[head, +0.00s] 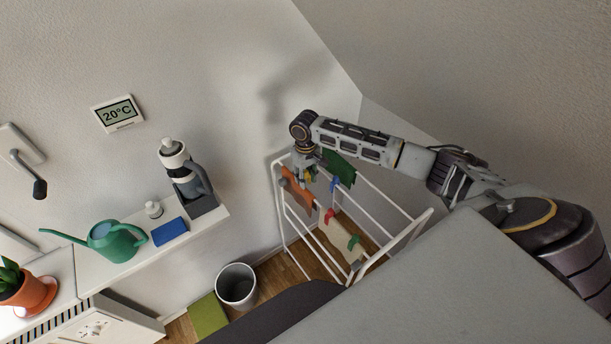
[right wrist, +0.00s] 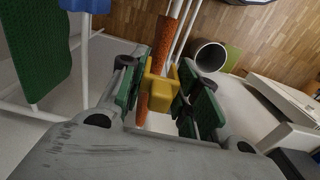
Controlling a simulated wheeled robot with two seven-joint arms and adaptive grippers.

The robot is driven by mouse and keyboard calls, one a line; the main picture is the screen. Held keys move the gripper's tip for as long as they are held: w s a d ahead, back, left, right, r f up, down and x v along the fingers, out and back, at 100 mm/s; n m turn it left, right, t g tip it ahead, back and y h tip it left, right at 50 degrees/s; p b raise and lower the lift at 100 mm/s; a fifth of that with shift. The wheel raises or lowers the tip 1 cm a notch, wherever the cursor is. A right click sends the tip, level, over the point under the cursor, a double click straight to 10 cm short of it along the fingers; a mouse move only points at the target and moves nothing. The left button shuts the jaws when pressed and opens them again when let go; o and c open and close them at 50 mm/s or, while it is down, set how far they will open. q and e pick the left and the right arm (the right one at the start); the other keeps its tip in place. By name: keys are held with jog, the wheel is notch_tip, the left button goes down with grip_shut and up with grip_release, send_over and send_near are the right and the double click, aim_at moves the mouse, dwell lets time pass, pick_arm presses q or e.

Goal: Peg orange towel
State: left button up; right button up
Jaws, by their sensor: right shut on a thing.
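In the right wrist view the towel (right wrist: 167,48) shows as a narrow strip seen from above. My right gripper (head: 307,174) is just above it, pointing down, shut on a yellow peg (right wrist: 157,91). In that view the peg lies across the towel's top edge between the green-padded fingers. I cannot tell whether its jaws clip the towel. My left gripper is not in view.
On the rack, a green towel (head: 341,168) has a blue peg (head: 336,183); a beige towel (head: 335,236) has a red peg (head: 329,215) and a green peg (head: 352,242). A bin (head: 237,286) stands left. A shelf (head: 205,221) holds a watering can (head: 113,242).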

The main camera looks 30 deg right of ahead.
aim_at(306, 189)
jog(key=shift+f, duration=3.05)
jog(key=shift+f, duration=0.1)
jog(key=o, duration=0.8)
jog(key=shift+r, duration=6.05)
jog(key=shift+a+f, duration=0.1)
